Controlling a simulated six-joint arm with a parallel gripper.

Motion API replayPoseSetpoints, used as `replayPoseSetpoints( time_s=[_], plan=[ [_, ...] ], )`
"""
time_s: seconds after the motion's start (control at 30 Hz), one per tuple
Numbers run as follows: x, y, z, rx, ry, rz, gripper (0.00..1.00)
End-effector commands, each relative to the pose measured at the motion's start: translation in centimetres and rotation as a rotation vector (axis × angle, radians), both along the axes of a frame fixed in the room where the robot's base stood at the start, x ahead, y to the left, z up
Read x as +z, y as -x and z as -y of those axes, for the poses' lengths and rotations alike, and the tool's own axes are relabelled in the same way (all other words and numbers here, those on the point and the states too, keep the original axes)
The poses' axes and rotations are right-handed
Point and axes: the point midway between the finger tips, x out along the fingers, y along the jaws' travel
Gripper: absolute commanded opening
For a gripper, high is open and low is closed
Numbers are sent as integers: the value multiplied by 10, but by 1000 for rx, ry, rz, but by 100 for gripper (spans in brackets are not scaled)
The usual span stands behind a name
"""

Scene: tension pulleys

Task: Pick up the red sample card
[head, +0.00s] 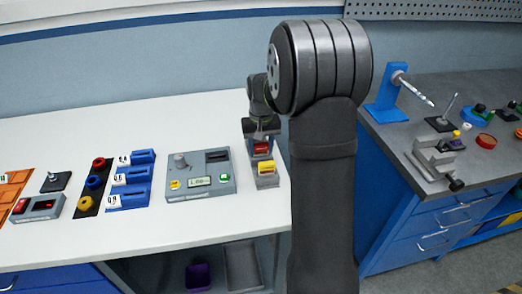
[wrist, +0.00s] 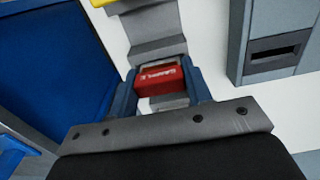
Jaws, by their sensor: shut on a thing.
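The red sample card (head: 262,148) is at the back of a stepped grey holder (head: 267,182) near the right end of the white table. In the wrist view the red card (wrist: 158,76) shows white lettering and sits between two blue-grey fingers. My gripper (head: 261,137) points down over it, and in the wrist view my gripper (wrist: 162,85) is shut on the card. The card's lower part is hidden, so I cannot tell whether it still sits in its slot. A yellow card (head: 266,168) stands in the holder in front of the red one.
A grey instrument box (head: 200,192) with a knob and display stands just left of the holder. Blue blocks (head: 131,197) and a black strip with coloured rings (head: 91,200) are farther left. My arm hides the table's right end. A blue stand (head: 384,112) is on the right bench.

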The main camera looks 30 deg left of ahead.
Motion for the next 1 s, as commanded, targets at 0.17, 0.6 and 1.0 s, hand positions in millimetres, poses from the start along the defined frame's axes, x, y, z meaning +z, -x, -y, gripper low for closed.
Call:
replayPoseSetpoints(
  time_s=[0.17,0.6,1.0],
  plan=[
    [1,0,0,0,-1,1,23],
    [51,-4,16,-5,-2,2,23],
    [99,-20,96,-4,-1,2,23]
  ],
)
